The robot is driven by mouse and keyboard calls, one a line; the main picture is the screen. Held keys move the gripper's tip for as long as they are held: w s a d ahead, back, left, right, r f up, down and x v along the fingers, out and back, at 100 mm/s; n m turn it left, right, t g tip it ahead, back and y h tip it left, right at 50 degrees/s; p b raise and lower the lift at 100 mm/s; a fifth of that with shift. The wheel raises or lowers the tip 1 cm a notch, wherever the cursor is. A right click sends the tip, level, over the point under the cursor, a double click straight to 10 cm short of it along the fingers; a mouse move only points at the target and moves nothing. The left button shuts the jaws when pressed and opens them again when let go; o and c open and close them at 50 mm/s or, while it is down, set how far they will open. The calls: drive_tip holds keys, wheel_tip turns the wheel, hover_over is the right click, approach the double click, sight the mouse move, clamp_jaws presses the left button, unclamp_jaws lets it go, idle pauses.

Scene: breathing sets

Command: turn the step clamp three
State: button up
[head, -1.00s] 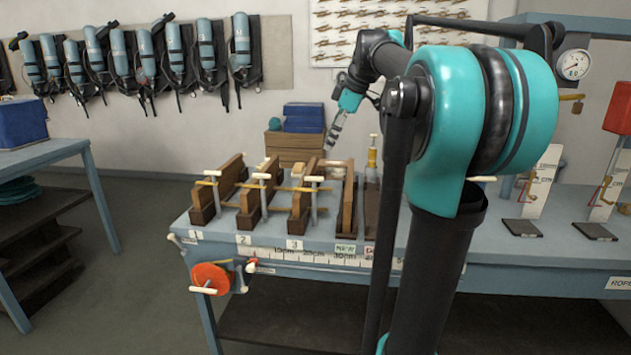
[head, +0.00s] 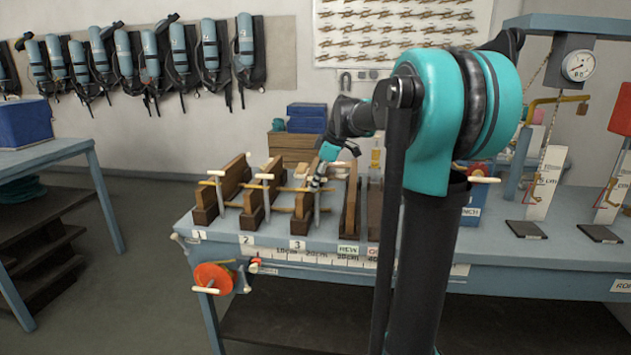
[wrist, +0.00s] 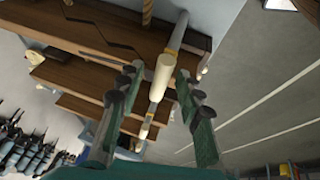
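Step clamp three stands on its dark wooden block (head: 302,204) behind the label 3 (head: 297,244). Its upright metal screw (head: 317,207) shows below my gripper (head: 316,180), which hides the clamp's top in the head view. In the wrist view a cream handle bar (wrist: 162,77) lies between the two fingers of my gripper (wrist: 158,82). The fingers are open, one on each side of the bar, with visible gaps. A second cream bar (wrist: 144,131) shows farther back.
Clamps one (head: 219,190) and two (head: 266,193) stand to the left on similar blocks. More dark wood (head: 352,205) stands close on the right. A red reel (head: 213,278) hangs at the bench's front. The bench's front strip is mostly clear.

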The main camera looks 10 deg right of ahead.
drive_tip(key=shift+f, duration=0.1)
clamp_jaws()
idle(0.3)
drive_tip(key=shift+w+n, duration=0.1)
drive_tip(key=shift+n, duration=0.2)
drive_tip(key=n+g+y, duration=0.1)
drive_tip(key=n, duration=0.2)
drive_tip(key=n+g, duration=0.2)
drive_tip(key=n, duration=0.3)
idle(0.3)
drive_tip(key=shift+s, duration=0.2)
idle(0.4)
unclamp_jaws()
